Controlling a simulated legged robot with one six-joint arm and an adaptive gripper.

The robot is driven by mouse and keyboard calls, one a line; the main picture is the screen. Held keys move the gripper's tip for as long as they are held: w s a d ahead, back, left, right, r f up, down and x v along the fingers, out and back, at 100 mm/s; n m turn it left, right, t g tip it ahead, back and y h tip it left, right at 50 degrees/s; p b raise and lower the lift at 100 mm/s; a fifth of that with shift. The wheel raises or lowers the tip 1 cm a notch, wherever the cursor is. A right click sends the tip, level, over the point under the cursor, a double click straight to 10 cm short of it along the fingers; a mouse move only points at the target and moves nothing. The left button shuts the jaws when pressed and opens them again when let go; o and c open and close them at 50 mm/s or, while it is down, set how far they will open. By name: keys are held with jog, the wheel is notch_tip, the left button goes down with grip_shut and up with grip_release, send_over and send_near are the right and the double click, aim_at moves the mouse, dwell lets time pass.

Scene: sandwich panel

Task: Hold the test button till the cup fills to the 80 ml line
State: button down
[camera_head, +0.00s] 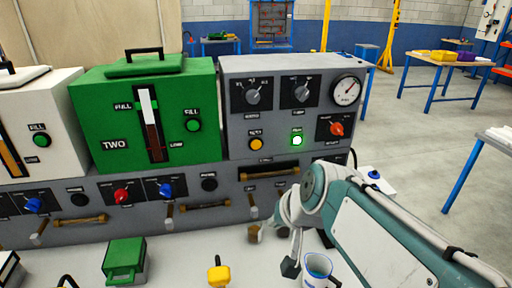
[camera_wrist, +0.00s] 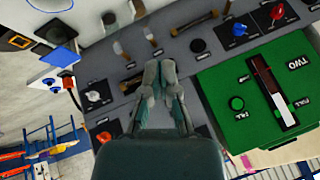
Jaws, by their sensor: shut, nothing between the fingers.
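A clear cup with blue markings (camera_head: 318,266) stands at the bottom edge of the head view, cut off, in front of the grey panel. Its fill level is too small to read. A yellow button (camera_head: 255,143) and a lit green button (camera_head: 297,141) sit side by side on the upper grey panel; their labels are not legible. A blue button (camera_head: 374,174) sits on a white box at the right, partly behind my arm. My gripper (camera_wrist: 160,72) is shut and empty, pointing at the lower panel. I cannot tell that it touches anything.
A green tank marked TWO (camera_head: 100,145) and a white tank (camera_head: 55,100) stand left. A gauge (camera_head: 346,90) and a red knob (camera_head: 337,129) are on the upper panel. Levers and brass handles (camera_head: 205,206) jut from the lower panel. A green block (camera_head: 123,258) and a yellow-handled thing (camera_head: 218,275) lie in front.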

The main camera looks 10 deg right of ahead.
aim_at(256, 144)
jog(key=w+d+f+m+t+y, duration=0.1)
jog(key=w+m, duration=0.7)
jog(key=w, duration=1.2)
jog(key=shift+w+d+f+t, duration=0.3)
jog(key=shift+d+f+t, duration=0.25)
jog(key=shift+d+t, duration=0.4)
jog(key=shift+w+d, duration=0.1)
jog(key=shift+w, duration=4.3)
jog(key=shift+w, duration=0.1)
jog(key=shift+w+r, duration=0.1)
jog(key=shift+w, duration=0.15)
